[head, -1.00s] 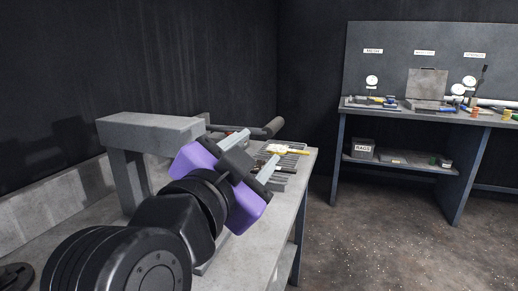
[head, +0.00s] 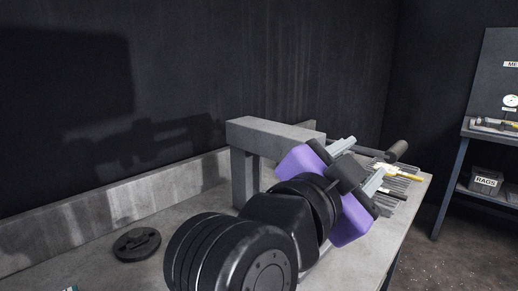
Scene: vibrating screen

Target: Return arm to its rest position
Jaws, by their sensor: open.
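My arm reaches from the bottom of the head view up and to the right over a grey workbench (head: 190,200). My gripper (head: 366,162), with a purple body and two grey fingers, is at its end. The fingers stand apart and I see nothing held between them. The gripper is in front of a grey metal frame (head: 268,133) on the bench. The arm hides part of this frame and of the bench top.
A dark round part (head: 137,244) lies on the bench at left. Tools with a yellow handle (head: 398,171) lie at the bench's right end. A dark wall rises behind.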

